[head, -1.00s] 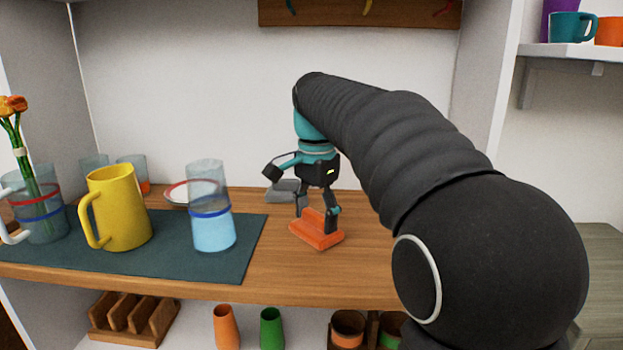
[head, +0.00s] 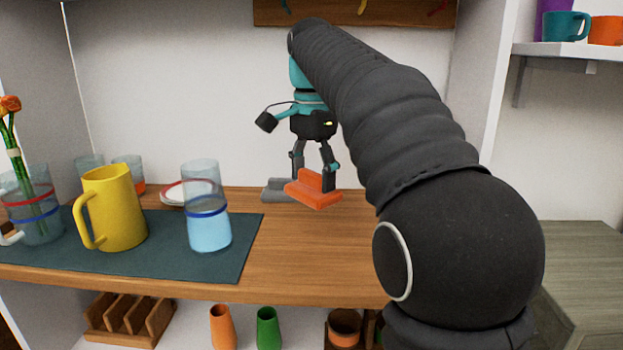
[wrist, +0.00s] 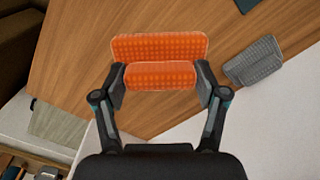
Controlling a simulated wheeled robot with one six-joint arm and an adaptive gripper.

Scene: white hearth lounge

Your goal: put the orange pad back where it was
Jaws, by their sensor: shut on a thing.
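The orange pad (head: 314,192) is a block with a raised ridge along its top. My gripper (head: 314,170) is shut on that ridge and holds the pad above the wooden shelf (head: 312,250). In the wrist view the pad (wrist: 160,47) lies across the front of my gripper (wrist: 160,77), with a finger at each end of the ridge and a dotted face showing. A grey pad (head: 277,190) of similar shape rests on the shelf behind the orange pad, partly hidden by it. The grey pad also shows at the right in the wrist view (wrist: 254,62).
A dark mat (head: 165,262) at the left holds a yellow jug (head: 120,215), a glass with blue liquid (head: 208,228) and a flower vase (head: 40,215). A white plate (head: 172,196) lies behind. The shelf to the right of the mat is mostly clear.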

